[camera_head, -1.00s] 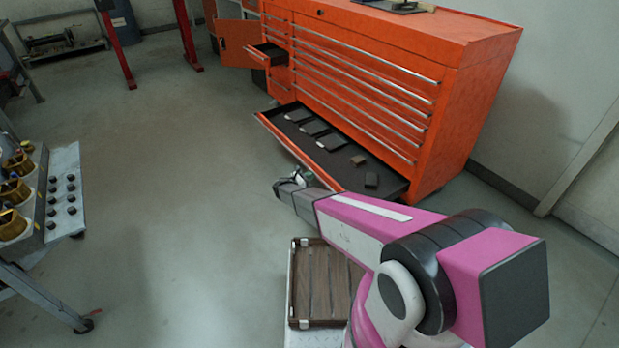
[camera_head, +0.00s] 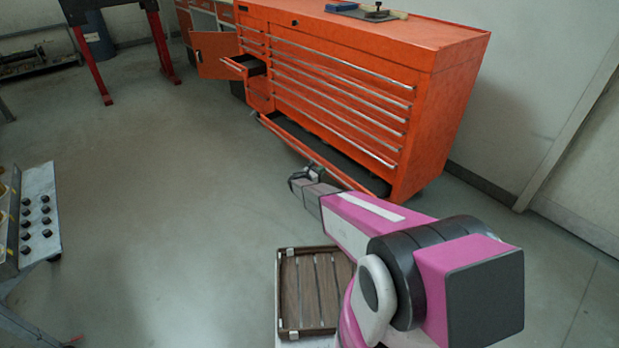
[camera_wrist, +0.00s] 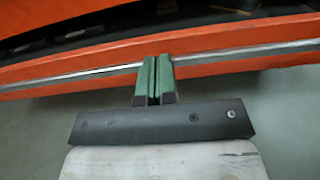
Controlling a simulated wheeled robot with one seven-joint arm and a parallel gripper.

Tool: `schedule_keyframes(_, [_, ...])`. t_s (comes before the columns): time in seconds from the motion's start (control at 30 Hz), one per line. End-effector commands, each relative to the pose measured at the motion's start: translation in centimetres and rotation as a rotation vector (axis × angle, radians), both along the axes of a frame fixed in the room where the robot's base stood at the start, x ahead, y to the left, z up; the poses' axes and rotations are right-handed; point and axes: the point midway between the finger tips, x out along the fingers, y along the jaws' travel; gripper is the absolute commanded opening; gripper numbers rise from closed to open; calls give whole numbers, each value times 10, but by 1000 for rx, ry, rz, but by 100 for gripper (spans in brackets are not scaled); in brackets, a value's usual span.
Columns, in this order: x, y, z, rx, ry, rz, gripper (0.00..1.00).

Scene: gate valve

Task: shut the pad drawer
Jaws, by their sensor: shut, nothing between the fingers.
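The pad drawer (camera_head: 287,137) is the wide bottom drawer of the orange tool cabinet (camera_head: 345,75). It stands a little way out, with a narrow dark strip of its inside showing behind its front. In the wrist view, its orange front (camera_wrist: 235,62) and silver handle strip cross the picture, with dark flat pads partly visible behind it. My gripper (camera_head: 300,180) is in front of the drawer front, low down. Its green fingers (camera_wrist: 156,80) are shut and empty, with the tips overlapping the handle strip; they look to be at or against it.
A small upper-left drawer (camera_head: 245,66) stands open, beside an open cabinet door (camera_head: 215,54). A wooden slatted tray (camera_head: 312,290) is below my arm. A rack with black knobs (camera_head: 38,222) stands at left. The floor left of the cabinet is clear.

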Motion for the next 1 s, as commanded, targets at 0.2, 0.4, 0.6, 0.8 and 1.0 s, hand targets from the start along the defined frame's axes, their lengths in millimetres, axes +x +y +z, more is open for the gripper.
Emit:
schedule_keyframes(0.2, [36,-50,-1,0,-1,-2,0])
schedule_keyframes(0.4, [58,-84,-1,0,0,-2,0])
schedule_keyframes(0.6, [72,-105,0,-1,-1,-1,0])
schedule_keyframes(0.8, [78,-114,0,0,0,0,0])
schedule_keyframes(1.0, [80,-117,0,-1,-1,0,0])
